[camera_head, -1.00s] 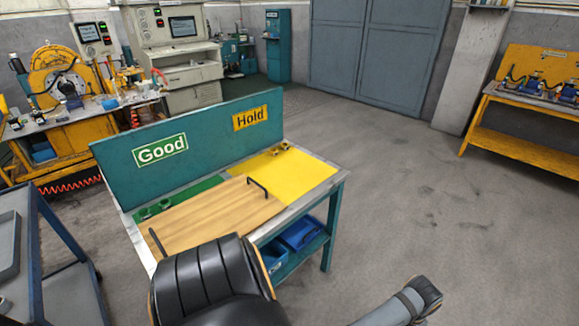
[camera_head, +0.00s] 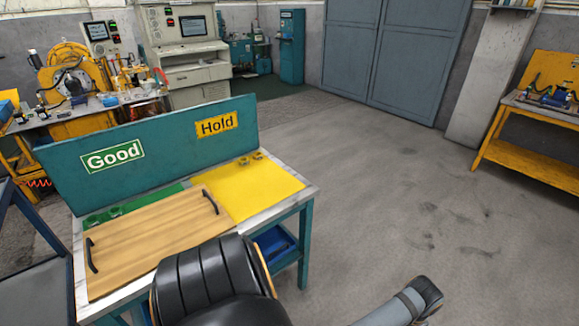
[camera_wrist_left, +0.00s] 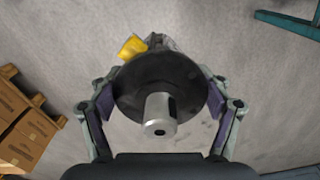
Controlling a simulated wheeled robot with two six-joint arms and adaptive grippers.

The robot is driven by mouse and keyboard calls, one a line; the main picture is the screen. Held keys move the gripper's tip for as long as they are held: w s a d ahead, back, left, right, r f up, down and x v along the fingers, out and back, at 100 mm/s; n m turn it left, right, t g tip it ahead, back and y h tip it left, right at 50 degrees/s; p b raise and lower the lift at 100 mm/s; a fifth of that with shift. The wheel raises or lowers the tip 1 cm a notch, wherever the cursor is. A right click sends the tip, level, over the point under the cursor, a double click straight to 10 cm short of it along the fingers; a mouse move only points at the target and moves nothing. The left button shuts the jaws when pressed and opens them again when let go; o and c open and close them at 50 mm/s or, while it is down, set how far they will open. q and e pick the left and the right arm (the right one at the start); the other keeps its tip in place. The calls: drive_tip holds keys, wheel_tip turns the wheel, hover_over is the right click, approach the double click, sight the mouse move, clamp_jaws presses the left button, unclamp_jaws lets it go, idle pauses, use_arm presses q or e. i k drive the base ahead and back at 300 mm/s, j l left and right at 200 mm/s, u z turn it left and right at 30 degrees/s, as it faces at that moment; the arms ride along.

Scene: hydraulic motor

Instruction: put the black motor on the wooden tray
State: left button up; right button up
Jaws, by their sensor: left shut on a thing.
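The black motor (camera_wrist_left: 160,82) shows in the left wrist view as a dark round body with a silver shaft pointing at the camera. My left gripper (camera_wrist_left: 160,100) is shut on it, one finger on each side, with the floor below. The wooden tray (camera_head: 150,240) lies flat on the bench in the head view, bare, with a black handle at each end. My own black arm link hides part of the bench front. The motor and left gripper do not show in the head view. My right gripper is not in view.
A blue cart (camera_head: 40,285) is at left. The floor at right is free. Cardboard boxes (camera_wrist_left: 25,130) show in the wrist view.

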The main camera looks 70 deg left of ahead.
sight(148, 233)
drive_tip(key=u, duration=1.95)
